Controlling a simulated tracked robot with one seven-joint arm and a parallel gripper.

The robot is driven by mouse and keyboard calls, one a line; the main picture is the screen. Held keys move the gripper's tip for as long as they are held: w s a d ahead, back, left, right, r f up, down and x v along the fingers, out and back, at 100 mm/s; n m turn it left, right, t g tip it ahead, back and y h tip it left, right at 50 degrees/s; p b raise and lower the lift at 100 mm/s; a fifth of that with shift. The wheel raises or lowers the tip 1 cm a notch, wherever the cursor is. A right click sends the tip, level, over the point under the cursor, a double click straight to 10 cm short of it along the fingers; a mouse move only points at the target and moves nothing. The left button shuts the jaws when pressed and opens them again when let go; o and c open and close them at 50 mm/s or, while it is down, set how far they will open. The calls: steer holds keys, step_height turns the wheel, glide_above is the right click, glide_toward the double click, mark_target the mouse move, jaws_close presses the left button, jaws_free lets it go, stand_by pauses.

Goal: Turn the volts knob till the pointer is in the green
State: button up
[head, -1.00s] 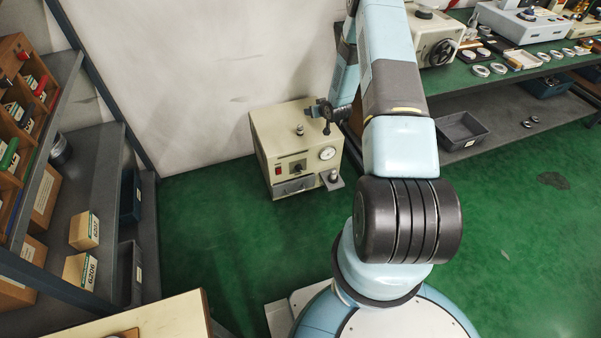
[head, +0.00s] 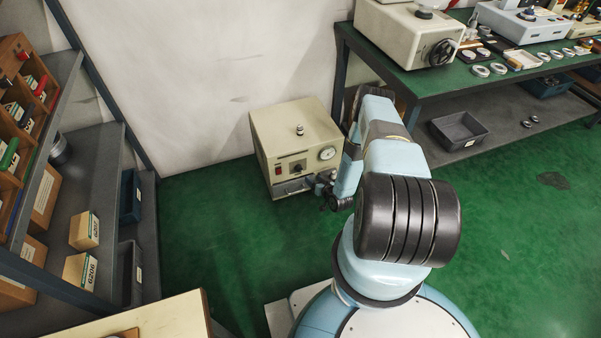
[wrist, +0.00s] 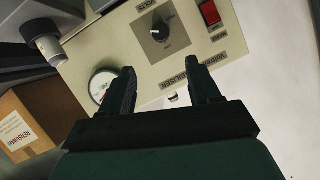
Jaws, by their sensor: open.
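The volts knob (wrist: 157,30) is a round dark knob with a light mark, on a dark square plate on the front of a cream cabinet (head: 285,125). In the head view the knob (head: 297,167) sits left of the white round dial (head: 327,153). In the wrist view the dial (wrist: 99,86) is partly hidden by a finger, and I cannot read its pointer. My gripper (wrist: 160,68) is open and empty, its fingers apart, in front of the panel and clear of the knob. In the head view my gripper (head: 324,189) is low by the cabinet's front right.
A red switch (wrist: 210,12) is beside the knob. A grey fitting (wrist: 42,38) and a cardboard box (wrist: 25,125) show in the wrist view. The green bench (head: 400,75) stands at right, with a grey bin (head: 459,131) on its lower shelf. Green floor left of the cabinet is clear.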

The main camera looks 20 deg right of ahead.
mark_target(300, 170)
steer(key=x, duration=1.3)
steer(key=shift+a+f, duration=0.25)
steer(key=shift+f, duration=0.15)
